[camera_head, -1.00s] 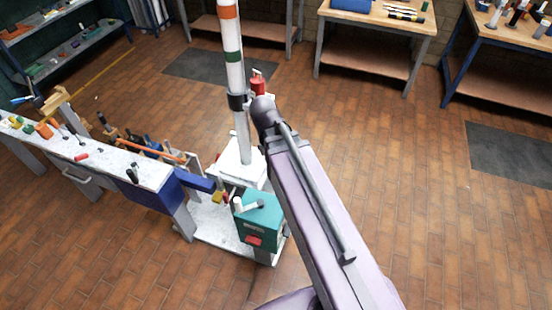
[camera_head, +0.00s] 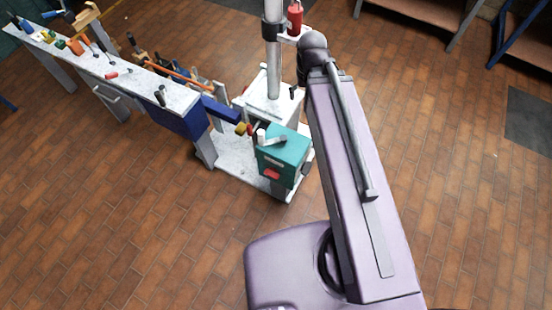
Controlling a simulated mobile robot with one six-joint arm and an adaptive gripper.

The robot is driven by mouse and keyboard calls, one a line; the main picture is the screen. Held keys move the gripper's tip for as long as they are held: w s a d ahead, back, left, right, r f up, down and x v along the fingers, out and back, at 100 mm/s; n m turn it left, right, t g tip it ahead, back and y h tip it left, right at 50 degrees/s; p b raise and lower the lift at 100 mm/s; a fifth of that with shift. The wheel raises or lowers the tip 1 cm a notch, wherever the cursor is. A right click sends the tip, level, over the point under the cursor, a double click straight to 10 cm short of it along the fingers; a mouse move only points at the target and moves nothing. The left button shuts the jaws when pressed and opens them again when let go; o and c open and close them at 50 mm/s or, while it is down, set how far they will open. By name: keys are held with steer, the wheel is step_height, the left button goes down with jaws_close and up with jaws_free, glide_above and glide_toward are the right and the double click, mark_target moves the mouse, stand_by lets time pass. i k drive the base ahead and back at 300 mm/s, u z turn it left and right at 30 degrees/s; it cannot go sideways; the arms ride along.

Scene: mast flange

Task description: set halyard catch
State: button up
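The white mast (camera_head: 273,60) stands upright on a white base block (camera_head: 258,103), with a black collar (camera_head: 273,29) around it. A red cylinder (camera_head: 295,17) sits on a small bracket beside the collar. A teal box (camera_head: 284,150) with a light lever-like handle (camera_head: 272,139) and a red patch on its front stands on the low platform in front of the mast. I cannot tell which part is the halyard catch. My lilac arm reaches up past the right side of the mast stand, and its far end hides what lies behind it. My gripper is not visible.
A narrow white bench (camera_head: 107,66) with several tools runs from the upper left toward the mast stand. A blue block (camera_head: 220,109) and a yellow piece (camera_head: 241,129) sit between them. Workbench legs (camera_head: 470,25) stand at the upper right. The brick floor is clear at lower left and right.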

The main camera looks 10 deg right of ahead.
mark_target(271, 172)
steer(key=z, duration=0.7)
steer(key=k, duration=1.25)
steer(key=u, duration=0.7)
